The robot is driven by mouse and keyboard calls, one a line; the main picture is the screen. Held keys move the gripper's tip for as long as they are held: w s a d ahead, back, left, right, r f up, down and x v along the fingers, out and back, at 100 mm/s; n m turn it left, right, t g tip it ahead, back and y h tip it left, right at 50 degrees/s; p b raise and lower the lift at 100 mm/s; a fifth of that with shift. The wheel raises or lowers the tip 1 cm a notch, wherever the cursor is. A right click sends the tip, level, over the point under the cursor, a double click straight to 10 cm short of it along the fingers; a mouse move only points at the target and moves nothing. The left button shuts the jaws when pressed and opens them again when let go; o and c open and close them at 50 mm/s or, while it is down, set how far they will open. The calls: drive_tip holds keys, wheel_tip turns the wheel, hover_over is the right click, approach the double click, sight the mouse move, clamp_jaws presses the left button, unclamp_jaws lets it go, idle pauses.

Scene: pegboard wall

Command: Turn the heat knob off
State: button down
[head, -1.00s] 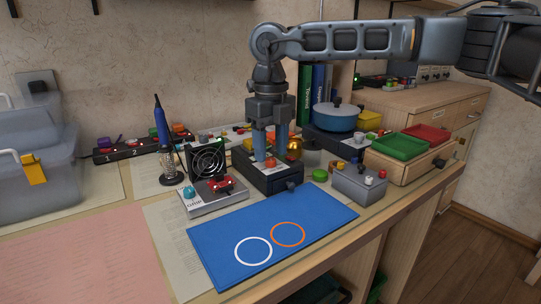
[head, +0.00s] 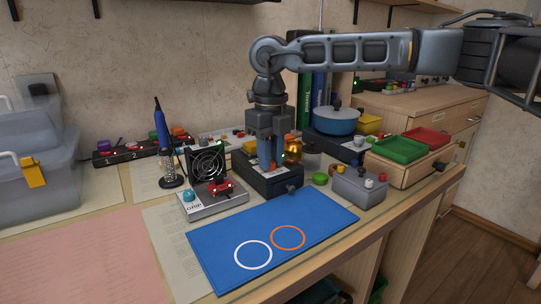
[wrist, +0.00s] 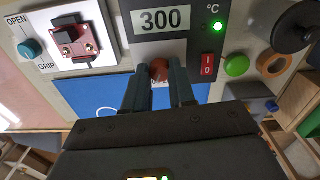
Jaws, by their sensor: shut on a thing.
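The heat knob (wrist: 159,70) is a reddish-brown round knob below the "300" display (wrist: 162,20) in the wrist view. My gripper (wrist: 160,80) has a finger on each side of it and is shut on it. In the head view my gripper (head: 270,165) points down onto the dark heater unit (head: 272,187), and its fingers largely hide the knob. A green light (wrist: 217,27) glows under the °C mark. Which way the knob is turned cannot be told.
A fan (head: 207,162) and a grip device with a red part (head: 221,187) stand to the left. A blue mat (head: 225,225) lies in front, clear.

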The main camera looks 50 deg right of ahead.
drive_tip(key=shift+n, duration=0.4)
drive_tip(key=n, duration=0.4)
drive_tip(key=shift+n, duration=0.3)
drive_tip(key=n, duration=0.4)
drive_tip(key=shift+n+p, duration=0.3)
drive_tip(key=shift+p, duration=0.05)
drive_tip(key=n, duration=0.5)
drive_tip(key=shift+p, duration=0.4)
drive_tip(key=shift+n+p, duration=0.4)
drive_tip(key=shift+n, duration=2)
drive_tip(key=c, duration=0.9)
unclamp_jaws()
drive_tip(key=shift+c, duration=0.2)
